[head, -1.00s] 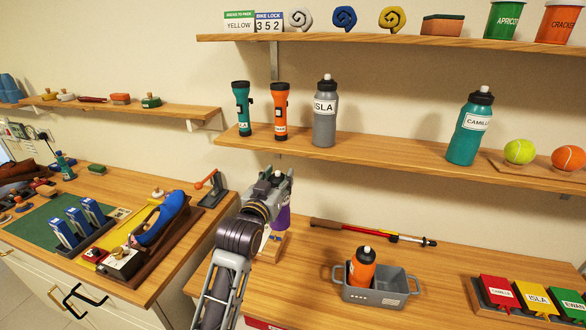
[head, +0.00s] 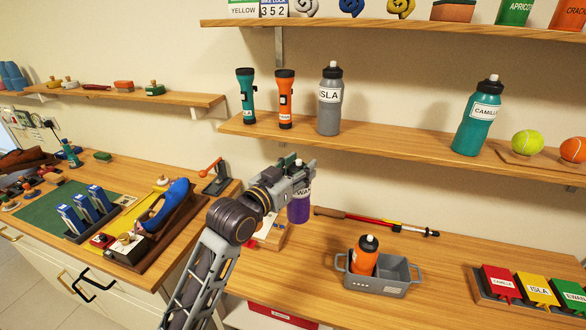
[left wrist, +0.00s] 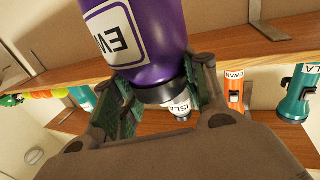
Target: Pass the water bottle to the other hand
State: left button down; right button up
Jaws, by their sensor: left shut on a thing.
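My left gripper (head: 297,178) is shut on a purple water bottle (head: 299,208) near its dark neck and holds it above the lower counter. In the head view the gripper hides the bottle's upper part, and a white label partly shows. In the left wrist view the purple bottle (left wrist: 172,30) appears upside down, with its label reading "EW" and the rest cut off. The fingers (left wrist: 165,98) lie on both sides of its black collar. My right gripper is in neither view.
A grey bottle (head: 330,100) and a teal bottle (head: 477,118) stand on the middle shelf (head: 400,135) behind. A grey caddy (head: 378,284) holds an orange bottle (head: 364,255). A red pole (head: 375,221) lies behind it. The front counter (head: 300,285) is partly clear.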

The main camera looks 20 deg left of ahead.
pick_arm(q)
jog(key=shift+s+d+r+m+g+h, duration=0.2)
jog(key=shift+s+d+r+m+h, duration=0.1)
jog(key=shift+d+h, duration=0.15)
jog(key=shift+s+d+r+m+g+h, duration=0.2)
jog(key=shift+s+d+m+h, duration=0.1)
jog(key=shift+d+h, duration=0.15)
jog(key=s+d+r+m+g+h, duration=0.2)
jog(key=d+m+h, duration=0.1)
jog(key=d+h, duration=0.1)
jog(key=shift+s+d+r+g, duration=0.15)
jog(key=shift+s+d+g, duration=0.2)
jog(key=shift+d, duration=0.2)
